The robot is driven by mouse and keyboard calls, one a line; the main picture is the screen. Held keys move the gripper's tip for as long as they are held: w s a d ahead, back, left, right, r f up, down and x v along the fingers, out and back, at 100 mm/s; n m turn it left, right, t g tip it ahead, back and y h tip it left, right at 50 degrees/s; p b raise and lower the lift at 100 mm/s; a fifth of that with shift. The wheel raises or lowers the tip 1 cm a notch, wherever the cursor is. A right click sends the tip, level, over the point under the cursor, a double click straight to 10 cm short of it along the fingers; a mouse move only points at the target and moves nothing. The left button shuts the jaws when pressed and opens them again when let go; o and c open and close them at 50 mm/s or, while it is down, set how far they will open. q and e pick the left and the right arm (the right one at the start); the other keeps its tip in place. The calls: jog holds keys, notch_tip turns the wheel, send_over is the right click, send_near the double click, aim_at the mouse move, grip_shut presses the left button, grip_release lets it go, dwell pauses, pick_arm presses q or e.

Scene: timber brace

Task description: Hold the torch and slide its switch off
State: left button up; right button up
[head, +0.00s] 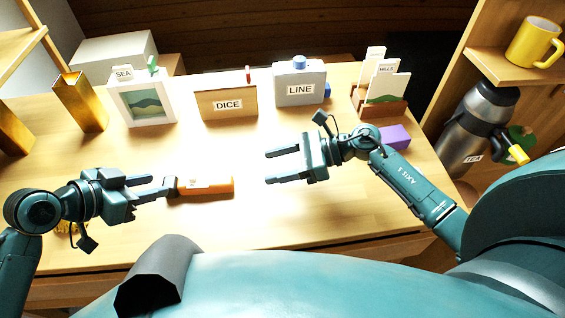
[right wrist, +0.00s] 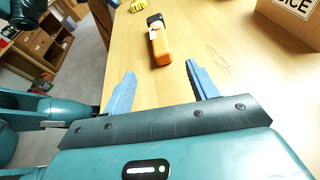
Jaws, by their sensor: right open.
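The torch (head: 210,187) is orange with a pale label and a black end. It lies on the table, its black end towards my left gripper. It also shows in the right wrist view (right wrist: 160,47), with no gripper around it. My left gripper (head: 159,186) points right, its fingertips beside the black end in the head view; the two fingers look apart. My right gripper (head: 267,167) is open and empty, pointing left towards the torch's orange end, with a gap between. It also shows open in the right wrist view (right wrist: 160,75). The switch is too small to tell.
Along the back stand a picture frame (head: 142,101), a DICE box (head: 226,103), a grey LINE box (head: 300,83) and a card holder (head: 380,105). A purple block (head: 396,137) lies near my right arm. A yellow item (right wrist: 138,5) lies beyond the torch. The table's front middle is clear.

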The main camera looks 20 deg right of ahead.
aim_at(233, 181)
jog(key=shift+d+f+n+g, duration=0.3)
jog(key=shift+d+n, duration=0.1)
jog(key=shift+n, duration=0.1)
jog(key=shift+w+f+h, duration=0.1)
jog(key=shift+h, duration=0.3)
jog(key=x, duration=1.3)
jog(key=c, duration=1.1)
jog(key=shift+c, duration=0.2)
